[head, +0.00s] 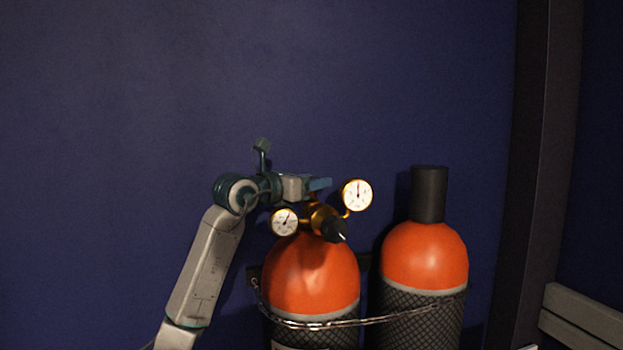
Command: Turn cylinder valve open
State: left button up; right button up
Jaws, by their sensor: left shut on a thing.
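An orange gas cylinder (312,275) stands upright in the middle of the head view. A brass regulator (322,217) sits on its top, with two round dial gauges, a left one (284,222) and a right one (358,195). A dark knob (334,230) points toward me. My left gripper (318,187) reaches in from the left, just above the regulator. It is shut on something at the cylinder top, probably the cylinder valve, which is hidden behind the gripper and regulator. My right gripper is not in view.
A second orange cylinder (425,255) with a black cap (429,194) stands close on the right. A chain (355,322) runs across both cylinders. A dark blue wall (130,120) is behind. A dark post (540,150) and a grey rail (585,318) are at right.

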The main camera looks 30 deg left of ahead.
pick_arm(q)
jog(key=shift+y, duration=0.3)
jog(key=o, duration=1)
jog(key=shift+c, duration=0.2)
jog(key=b+v, duration=0.5)
jog(key=v, duration=0.5)
jog(key=shift+s+b, duration=0.3)
jog(key=shift+s, duration=0.05)
jog(key=shift+f, duration=0.15)
